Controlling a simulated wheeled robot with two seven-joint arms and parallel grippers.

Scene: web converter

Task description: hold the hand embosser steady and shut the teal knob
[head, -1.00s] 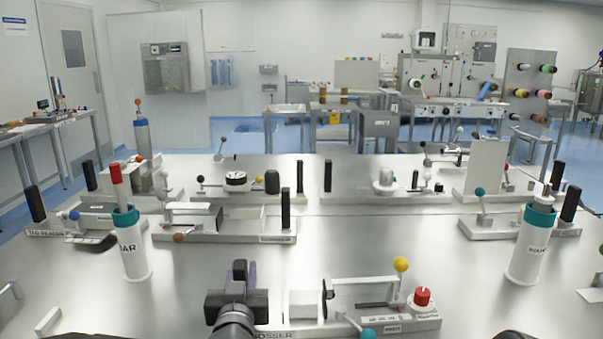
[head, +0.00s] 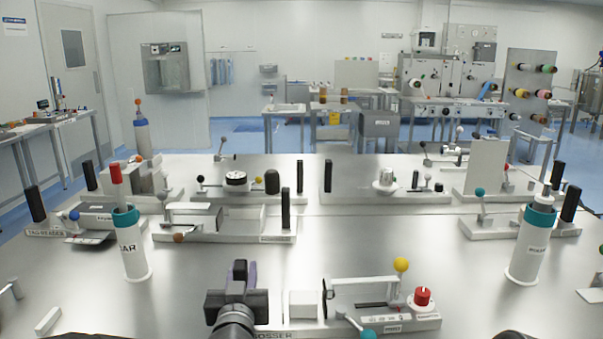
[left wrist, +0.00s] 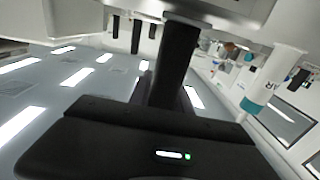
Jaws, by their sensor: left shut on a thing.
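The hand embosser (head: 300,327) lies at the front middle of the table, its label partly covered by my left arm. Its teal knob (head: 367,335) sits on a short lever at the front, cut by the bottom edge of the head view. A yellow ball knob (head: 401,265) and a red knob (head: 422,297) stand on its right part. My left gripper (head: 238,285) is at its left end, shut on its black upright handle (left wrist: 175,62), which shows in the left wrist view. The gripper hides most of that handle in the head view. My right gripper is not in view.
A white teal-collared cylinder (head: 133,245) stands to the left, another (head: 531,245) to the right. Behind are several similar fixtures with levers and black handles, including one with a brown knob (head: 179,238). The table is clear between the embosser and the right cylinder.

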